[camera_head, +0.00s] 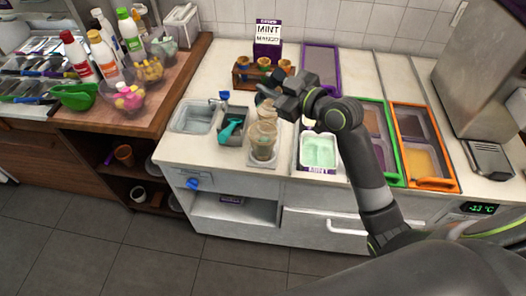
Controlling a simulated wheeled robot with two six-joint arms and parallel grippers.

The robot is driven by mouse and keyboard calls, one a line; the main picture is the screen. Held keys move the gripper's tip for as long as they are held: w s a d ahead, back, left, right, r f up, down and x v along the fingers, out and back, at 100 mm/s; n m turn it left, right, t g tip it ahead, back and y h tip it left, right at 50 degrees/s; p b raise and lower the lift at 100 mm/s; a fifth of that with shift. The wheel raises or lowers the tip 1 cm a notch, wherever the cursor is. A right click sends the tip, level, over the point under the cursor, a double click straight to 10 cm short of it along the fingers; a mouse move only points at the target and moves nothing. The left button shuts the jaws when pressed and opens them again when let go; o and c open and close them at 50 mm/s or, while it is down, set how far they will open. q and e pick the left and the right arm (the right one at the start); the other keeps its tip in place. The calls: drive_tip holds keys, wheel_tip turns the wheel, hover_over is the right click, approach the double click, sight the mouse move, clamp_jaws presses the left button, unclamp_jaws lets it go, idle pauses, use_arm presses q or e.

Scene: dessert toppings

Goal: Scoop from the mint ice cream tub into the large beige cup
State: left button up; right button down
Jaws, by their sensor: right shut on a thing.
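My right gripper (272,98) is above the large beige cup, shut on what looks like a scoop, mostly hidden by the gripper. The large beige cup (263,143) stands upright on a small pale platform at the counter front, and something greenish shows low inside it. The mint ice cream tub (320,152), pale green inside with a white rim, is set in the counter just right of the cup. My left gripper is out of view.
A teal scoop (230,130) lies in a grey well beside a small sink (197,116). A wooden cone stand (262,74) and a mint sign (268,37) stand behind. Green-framed and orange-framed tubs (424,148) lie to the right. Bottles and bowls crowd the wooden counter at left.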

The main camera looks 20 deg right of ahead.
drive_tip(key=n+g+y+b, duration=0.1)
drive_tip(key=n+b, duration=0.1)
drive_tip(key=n+g+y+b, duration=0.1)
drive_tip(key=n+g+b, duration=0.1)
drive_tip(key=n, duration=0.1)
drive_tip(key=n+g+y+b, duration=0.1)
drive_tip(key=n+g+b, duration=0.1)
drive_tip(key=shift+w+r+n, duration=0.1)
drive_tip(key=shift+r+n, duration=0.2)
drive_tip(key=shift+r, duration=0.05)
drive_tip(key=shift+r+n+g+b, duration=0.2)
drive_tip(key=shift+n+g+b, duration=0.1)
drive_tip(key=shift+n+g, duration=0.35)
drive_tip(key=shift+r+n+g, duration=0.3)
drive_tip(key=shift+n+g, duration=0.85)
drive_tip(key=n+g, duration=0.2)
drive_tip(key=n, duration=0.1)
drive_tip(key=shift+r+g+h, duration=0.2)
drive_tip(key=shift+g+h, duration=0.2)
